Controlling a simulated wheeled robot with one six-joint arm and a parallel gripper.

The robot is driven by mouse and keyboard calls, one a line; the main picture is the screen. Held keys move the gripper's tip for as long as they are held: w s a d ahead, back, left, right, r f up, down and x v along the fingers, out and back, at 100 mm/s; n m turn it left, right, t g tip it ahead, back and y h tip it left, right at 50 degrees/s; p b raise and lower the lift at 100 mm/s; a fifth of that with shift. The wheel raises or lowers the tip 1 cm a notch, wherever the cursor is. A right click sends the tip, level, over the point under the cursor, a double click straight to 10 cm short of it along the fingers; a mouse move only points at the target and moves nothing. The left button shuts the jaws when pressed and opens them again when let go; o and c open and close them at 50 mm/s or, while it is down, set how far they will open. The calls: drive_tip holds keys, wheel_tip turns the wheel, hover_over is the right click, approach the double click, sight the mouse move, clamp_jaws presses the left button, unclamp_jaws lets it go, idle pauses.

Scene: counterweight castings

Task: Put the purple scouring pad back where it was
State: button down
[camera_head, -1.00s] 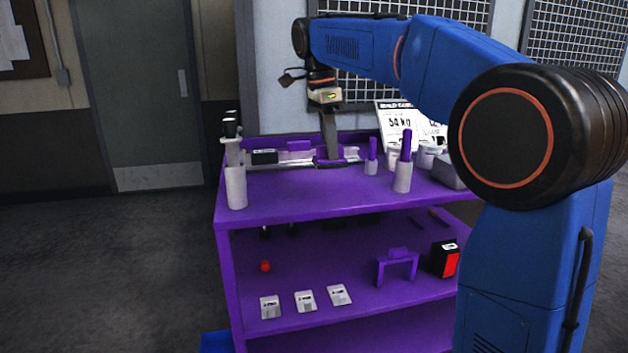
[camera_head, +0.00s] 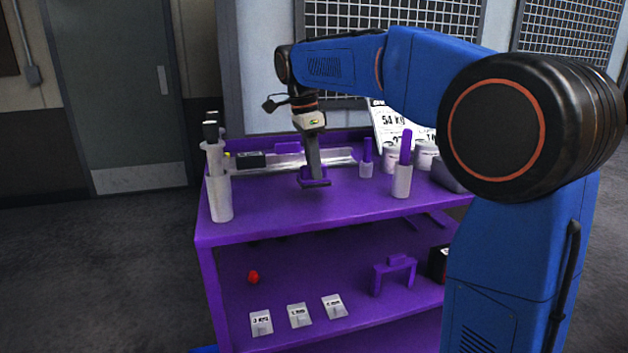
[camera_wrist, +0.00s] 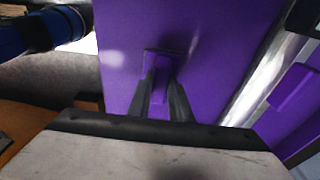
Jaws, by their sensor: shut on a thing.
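My gripper (camera_head: 311,172) is shut on a purple scouring pad (camera_head: 314,182), a flat dark purple piece below the fingers. It is over the open middle of the purple top shelf (camera_head: 270,208), in front of the long metal rail at the back. I cannot tell whether the pad touches the shelf. In the wrist view the pad (camera_wrist: 160,66) shows between and beyond the two dark fingers (camera_wrist: 162,98), partly hidden by them. Another purple block (camera_head: 288,148) sits at the rail (camera_head: 325,158), and what looks like the same block shows in the wrist view (camera_wrist: 296,88).
A white holder (camera_head: 220,198) with upright tools stands at the left edge. A white cup (camera_head: 401,182) with a purple handle, a smaller one (camera_head: 366,170) and white tubs (camera_head: 427,153) stand at right. A black box (camera_head: 250,160) is at the rail's left. The shelf's front middle is clear.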

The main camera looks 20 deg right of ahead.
sight(307, 166)
drive_tip(key=shift+f, duration=1.7)
drive_tip(key=c, duration=1.6)
unclamp_jaws()
drive_tip(key=shift+f, duration=0.1)
drive_tip(key=r, duration=0.4)
drive_tip(key=a+r, duration=0.1)
drive_tip(key=r, duration=0.7)
drive_tip(key=shift+a+r, duration=0.1)
drive_tip(key=shift+a, duration=0.3)
drive_tip(key=shift+s, duration=0.1)
